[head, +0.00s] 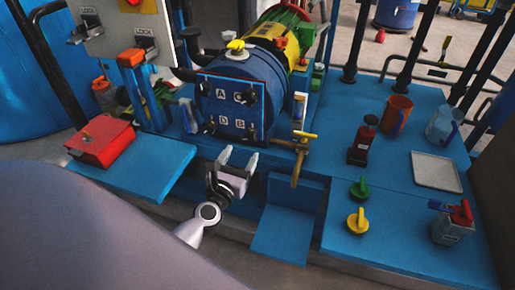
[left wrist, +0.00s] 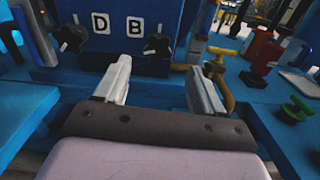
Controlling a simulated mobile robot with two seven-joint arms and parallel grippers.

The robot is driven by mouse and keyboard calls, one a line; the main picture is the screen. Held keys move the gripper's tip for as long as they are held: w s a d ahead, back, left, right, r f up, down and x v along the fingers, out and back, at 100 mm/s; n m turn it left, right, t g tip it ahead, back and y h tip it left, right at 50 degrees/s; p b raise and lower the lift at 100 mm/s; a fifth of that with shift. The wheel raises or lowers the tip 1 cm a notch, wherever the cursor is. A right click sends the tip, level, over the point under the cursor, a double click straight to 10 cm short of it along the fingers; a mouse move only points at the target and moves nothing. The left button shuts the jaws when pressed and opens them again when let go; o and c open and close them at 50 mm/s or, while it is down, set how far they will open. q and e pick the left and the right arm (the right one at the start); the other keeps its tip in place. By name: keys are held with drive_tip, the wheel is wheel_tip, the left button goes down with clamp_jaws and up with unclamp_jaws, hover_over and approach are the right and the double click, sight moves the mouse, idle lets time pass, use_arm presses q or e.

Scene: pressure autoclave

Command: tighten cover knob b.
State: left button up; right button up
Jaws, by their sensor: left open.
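The blue autoclave cover (head: 222,108) carries labels A, C, D and B, with dark knobs near its corners. Cover knob b (head: 250,133) is at the lower right, beside the B label. It also shows in the left wrist view (left wrist: 158,45), above and beyond the gap between my fingers. Its exact turn is too small to read. My left gripper (head: 237,158) is open and empty, in front of and below the cover, apart from the knob. In the left wrist view, its two fingers (left wrist: 158,70) point toward the cover's lower edge. My right gripper is in neither view.
A brass valve (head: 298,160) with a yellow handle stands close to the right of my left gripper. A red box (head: 103,142) sits on the left shelf. Green (head: 359,188) and yellow (head: 357,221) knobs, a dark red bottle (head: 364,140) and cups stand on the right bench.

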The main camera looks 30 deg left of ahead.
sight(249, 138)
use_arm(q)
drive_tip(key=shift+n, duration=0.4)
drive_tip(key=shift+x, duration=3.75)
drive_tip(key=shift+s+a, duration=0.1)
drive_tip(key=shift+a, duration=0.05)
drive_tip(key=shift+c, duration=0.3)
drive_tip(key=c, duration=1)
